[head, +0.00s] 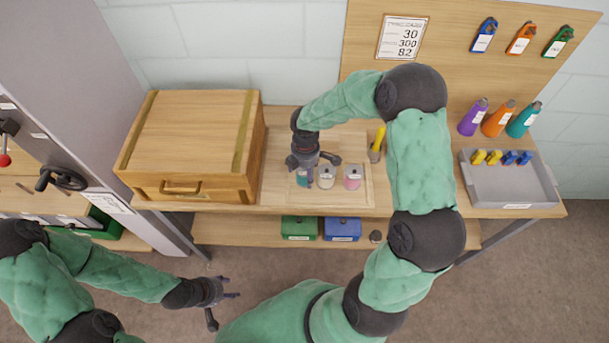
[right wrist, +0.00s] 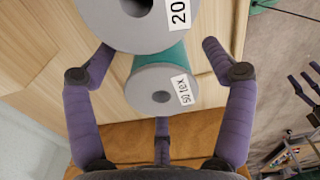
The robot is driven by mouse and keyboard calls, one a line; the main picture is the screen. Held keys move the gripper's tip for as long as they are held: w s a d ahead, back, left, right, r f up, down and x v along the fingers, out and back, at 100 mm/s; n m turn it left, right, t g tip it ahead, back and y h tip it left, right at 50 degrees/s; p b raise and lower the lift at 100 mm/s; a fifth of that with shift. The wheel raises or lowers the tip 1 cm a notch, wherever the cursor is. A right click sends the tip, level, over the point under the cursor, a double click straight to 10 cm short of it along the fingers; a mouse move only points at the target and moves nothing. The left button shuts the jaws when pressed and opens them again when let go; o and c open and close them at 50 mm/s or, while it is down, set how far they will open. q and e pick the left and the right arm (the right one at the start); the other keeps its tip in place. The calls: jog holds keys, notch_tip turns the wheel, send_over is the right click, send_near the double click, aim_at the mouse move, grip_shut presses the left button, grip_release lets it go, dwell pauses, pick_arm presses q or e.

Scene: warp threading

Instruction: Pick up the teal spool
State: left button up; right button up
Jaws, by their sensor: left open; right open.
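The teal spool (head: 301,180) stands on a wooden board on the bench, at the left end of a short row of spools. In the right wrist view the teal spool (right wrist: 160,84) has grey flanges, a dark centre hole and a white label. My right gripper (head: 313,162) is open above it and partly hides it in the head view. In the wrist view my right gripper's fingers (right wrist: 160,50) spread to either side of the spool, with gaps left and right. My left gripper (head: 224,308) is open and empty, low in front of the bench.
A pale spool (head: 327,178) and a pink spool (head: 352,178) stand close to the right of the teal one. A wooden chest (head: 190,140) is to the left. A yellow-handled tool (head: 377,145) lies to the right, and a grey tray (head: 510,190) sits further right.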

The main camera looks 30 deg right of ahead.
jog(key=shift+r, duration=0.1)
jog(key=c, duration=1.3)
